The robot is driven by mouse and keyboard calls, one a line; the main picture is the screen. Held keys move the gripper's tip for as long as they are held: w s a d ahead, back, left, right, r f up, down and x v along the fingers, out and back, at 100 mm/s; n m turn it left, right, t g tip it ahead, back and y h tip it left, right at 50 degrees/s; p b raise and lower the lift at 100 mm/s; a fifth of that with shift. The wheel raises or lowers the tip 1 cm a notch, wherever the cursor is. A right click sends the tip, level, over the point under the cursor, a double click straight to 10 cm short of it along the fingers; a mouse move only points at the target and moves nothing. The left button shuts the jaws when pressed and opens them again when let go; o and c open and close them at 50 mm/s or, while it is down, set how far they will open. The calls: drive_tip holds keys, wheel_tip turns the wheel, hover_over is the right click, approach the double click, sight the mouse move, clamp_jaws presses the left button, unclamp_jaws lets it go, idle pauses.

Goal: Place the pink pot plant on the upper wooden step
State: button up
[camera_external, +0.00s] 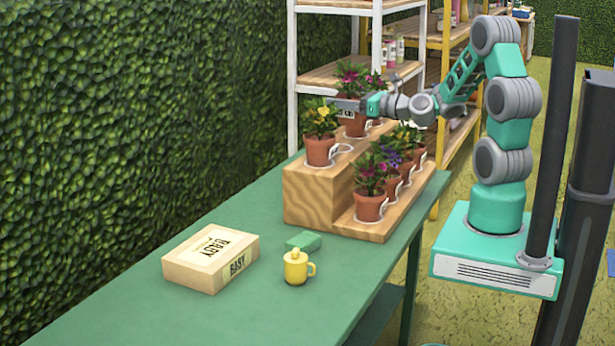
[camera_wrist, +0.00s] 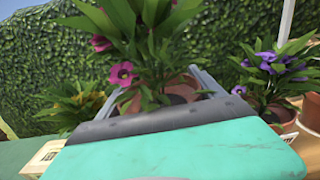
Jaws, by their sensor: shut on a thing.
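The pink pot plant (camera_external: 353,82) has pink flowers, green leaves and a terracotta pot. My gripper (camera_external: 347,105) is shut on its pot, and the plant stands upright between the two fingers in the wrist view (camera_wrist: 165,92). The pot is at the upper wooden step (camera_external: 308,191), behind a yellow-flowered pot plant (camera_external: 321,128). I cannot tell whether the pot's base touches the step. My gripper hides part of the pot.
Several flower pots, including a front pink-flowered one (camera_external: 369,190), stand on the lower wooden step (camera_external: 362,230). A purple-flowered plant (camera_wrist: 270,80) is close on the right. The green table (camera_external: 215,315) holds a box (camera_external: 210,258), a yellow mug (camera_external: 296,268) and a green block (camera_external: 303,241).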

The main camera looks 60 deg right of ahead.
drive_tip(key=shift+w+d+f+b, duration=0.2)
drive_tip(key=shift+w+f, duration=0.45)
drive_tip(key=shift+f, duration=0.75)
drive_tip(key=shift+w+d+f+b, duration=0.25)
drive_tip(key=shift+w+f, duration=0.4)
drive_tip(key=shift+f, duration=0.7)
drive_tip(key=shift+w+d+f+b, duration=0.2)
drive_tip(key=shift+w+f, duration=0.45)
drive_tip(key=shift+f, duration=0.75)
drive_tip(key=shift+f, duration=0.15)
drive_tip(key=o, duration=1.9)
drive_tip(key=s+b, duration=0.1)
drive_tip(key=s, duration=1.1)
